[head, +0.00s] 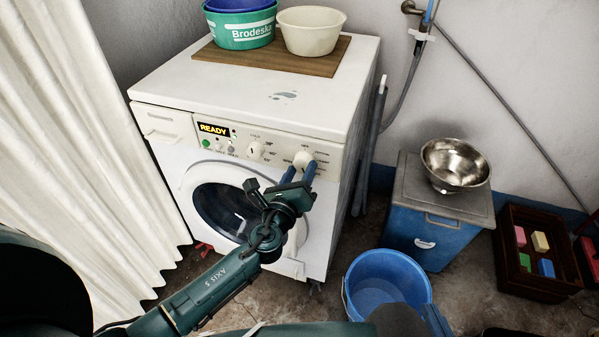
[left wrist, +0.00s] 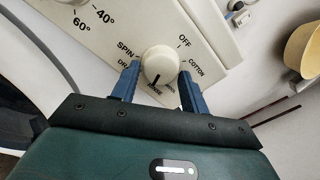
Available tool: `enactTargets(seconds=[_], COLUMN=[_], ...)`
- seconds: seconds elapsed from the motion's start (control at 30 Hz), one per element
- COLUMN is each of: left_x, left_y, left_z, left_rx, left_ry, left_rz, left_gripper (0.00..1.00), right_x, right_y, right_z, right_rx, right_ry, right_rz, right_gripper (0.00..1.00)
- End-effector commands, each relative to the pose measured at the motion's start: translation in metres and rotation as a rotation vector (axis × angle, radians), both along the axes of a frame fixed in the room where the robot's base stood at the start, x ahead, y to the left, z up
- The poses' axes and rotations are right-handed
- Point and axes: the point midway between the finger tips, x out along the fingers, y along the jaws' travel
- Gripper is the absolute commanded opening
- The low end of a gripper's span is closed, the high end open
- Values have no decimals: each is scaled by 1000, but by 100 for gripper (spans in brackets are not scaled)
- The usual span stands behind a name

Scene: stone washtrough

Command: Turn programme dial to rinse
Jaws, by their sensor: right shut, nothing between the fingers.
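The white programme dial (head: 303,159) sits at the right of the washing machine's control panel (head: 250,147). In the left wrist view the dial (left wrist: 161,64) has a dark pointer line toward the lower edge, near a partly hidden label that seems to end in "NSE". OFF, COTTON and SPIN show around it. My left gripper (head: 298,172) has its blue fingers on both sides of the dial, apparently touching it. These fingertips (left wrist: 159,72) also show in the left wrist view. My right gripper (head: 420,320) is partly in view at the bottom, shut and empty, by the blue bucket.
The display (head: 213,129) reads READY. A second knob (head: 255,150) is left of the dial. Basins (head: 310,32) stand on a board on top. A blue bucket (head: 388,284), a blue box (head: 425,232) with a metal bowl (head: 455,164), and a crate (head: 537,287) are right.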

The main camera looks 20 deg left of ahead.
Motion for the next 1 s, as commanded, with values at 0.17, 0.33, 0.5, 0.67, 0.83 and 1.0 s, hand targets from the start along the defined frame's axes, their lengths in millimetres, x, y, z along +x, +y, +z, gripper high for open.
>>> enactTargets(seconds=[0.17, 0.33, 0.5, 0.67, 0.83, 1.0], left_x=[0, 0, -4, -26, -64, -100], left_y=[0, 0, 0, 1, 2, 3], left_z=[0, 0, 0, -1, -2, -2], left_rx=[-1, -1, -1, -1, -1, 0], left_ry=[0, 0, 1, 3, 4, 3], left_rz=[0, 0, -1, -1, -1, -1], left_gripper=[60, 63, 63, 63, 63, 63], right_x=[0, 0, -2, -3, -3, -3], right_y=[0, 0, 0, 0, 0, -1], right_z=[0, 0, 0, -1, -3, -4], right_rx=[1, 1, 0, 1, 1, -2], right_ry=[-1, 0, 4, 10, 9, 0], right_rz=[0, 0, -1, -1, -1, -2], right_gripper=[0, 0, 0, 0, 0, 0])
